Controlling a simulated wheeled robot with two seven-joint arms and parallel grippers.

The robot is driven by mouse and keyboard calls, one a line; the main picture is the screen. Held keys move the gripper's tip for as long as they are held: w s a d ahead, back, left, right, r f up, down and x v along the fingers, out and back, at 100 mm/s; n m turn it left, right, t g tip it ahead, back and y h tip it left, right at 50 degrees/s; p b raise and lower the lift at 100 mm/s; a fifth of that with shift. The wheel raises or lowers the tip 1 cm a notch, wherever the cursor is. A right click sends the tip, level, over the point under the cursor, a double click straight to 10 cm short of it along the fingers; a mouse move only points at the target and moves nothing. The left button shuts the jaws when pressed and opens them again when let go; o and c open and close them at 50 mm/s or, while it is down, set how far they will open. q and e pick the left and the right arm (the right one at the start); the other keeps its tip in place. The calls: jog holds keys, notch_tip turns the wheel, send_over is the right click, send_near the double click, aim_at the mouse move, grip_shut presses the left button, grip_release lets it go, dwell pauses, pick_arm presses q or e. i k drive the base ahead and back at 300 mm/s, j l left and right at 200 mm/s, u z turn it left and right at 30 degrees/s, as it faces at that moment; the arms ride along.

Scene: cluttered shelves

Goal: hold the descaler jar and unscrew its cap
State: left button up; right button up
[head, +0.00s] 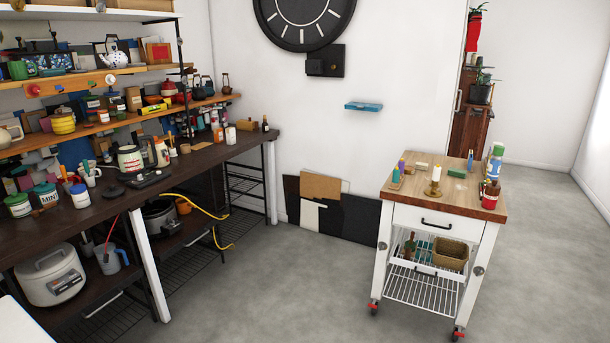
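I cannot read a descaler label on any jar from here. Smaller jars, one with a dark lid (93,103), sit on the wooden shelf above. All these jars look upright and closed. Neither of my grippers is in view.
A wooden-topped white cart (440,218) stands at right, holding a candlestick (435,182), a red bottle (491,195) and small items. A rice cooker (49,275) sits under the counter. The grey floor (300,285) between is clear.

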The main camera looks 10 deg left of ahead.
aim_at(81, 200)
jog(key=i+j+u, duration=0.2)
jog(key=i+u, duration=0.7)
jog(key=i+l+u, duration=0.2)
jog(key=i+u, duration=0.2)
jog(key=i, duration=0.15)
jog(key=i+l+u, duration=0.3)
jog(key=i+u, duration=0.15)
